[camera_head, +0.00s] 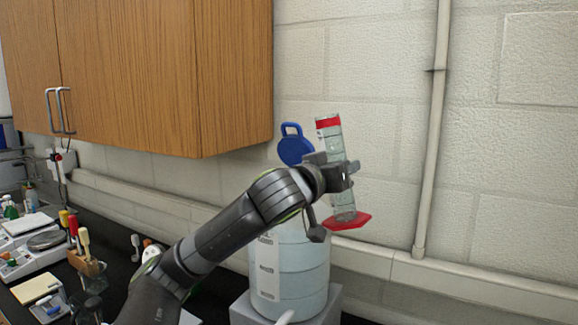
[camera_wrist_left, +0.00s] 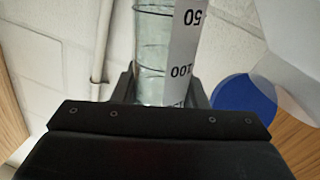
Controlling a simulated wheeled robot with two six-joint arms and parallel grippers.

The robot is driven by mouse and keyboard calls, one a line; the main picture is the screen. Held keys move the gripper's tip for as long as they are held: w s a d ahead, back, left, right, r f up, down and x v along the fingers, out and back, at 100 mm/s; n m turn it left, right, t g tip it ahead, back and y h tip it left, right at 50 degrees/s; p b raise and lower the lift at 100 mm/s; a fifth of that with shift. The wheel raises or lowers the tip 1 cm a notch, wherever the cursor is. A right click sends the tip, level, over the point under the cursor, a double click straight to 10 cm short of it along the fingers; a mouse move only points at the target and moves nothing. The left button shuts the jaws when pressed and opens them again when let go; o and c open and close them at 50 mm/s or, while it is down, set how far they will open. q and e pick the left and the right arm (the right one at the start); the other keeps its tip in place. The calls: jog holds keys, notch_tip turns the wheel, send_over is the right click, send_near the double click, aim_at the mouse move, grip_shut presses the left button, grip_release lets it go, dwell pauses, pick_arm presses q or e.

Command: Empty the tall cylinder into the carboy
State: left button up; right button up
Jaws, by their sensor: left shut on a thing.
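The tall cylinder (camera_head: 331,133) is clear, with a red band near its top and a red foot (camera_head: 346,221) at its bottom. It stands nearly upright, tilted slightly, in the air at the carboy's upper right. My left gripper (camera_head: 345,174) is shut around its middle. In the left wrist view the cylinder (camera_wrist_left: 152,45) shows a white scale strip between the fingers. The carboy (camera_head: 290,275) is a large pale-blue translucent vessel with label strips. Its upper part is hidden behind my left arm. A blue cap with a loop (camera_head: 294,146) shows above the arm. My right gripper is out of view.
The carboy stands on a grey block (camera_head: 245,308). A wooden wall cabinet (camera_head: 150,70) hangs at the upper left. A balance (camera_head: 45,240) and a wooden holder with tools (camera_head: 85,265) stand on the dark bench at left. A vertical pipe (camera_head: 433,130) runs along the wall at right.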

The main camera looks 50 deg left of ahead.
aim_at(333, 153)
pick_arm(q)
notch_tip(333, 153, up, 3)
jog(key=shift+r+m+p, duration=0.1)
jog(key=shift+m+p, duration=0.2)
jog(key=shift+p, duration=0.9)
jog(key=shift+r, duration=0.1)
jog(key=shift+r+m+p, duration=0.15)
jog(key=shift+m+p, duration=0.55)
jog(key=shift+m, duration=0.3)
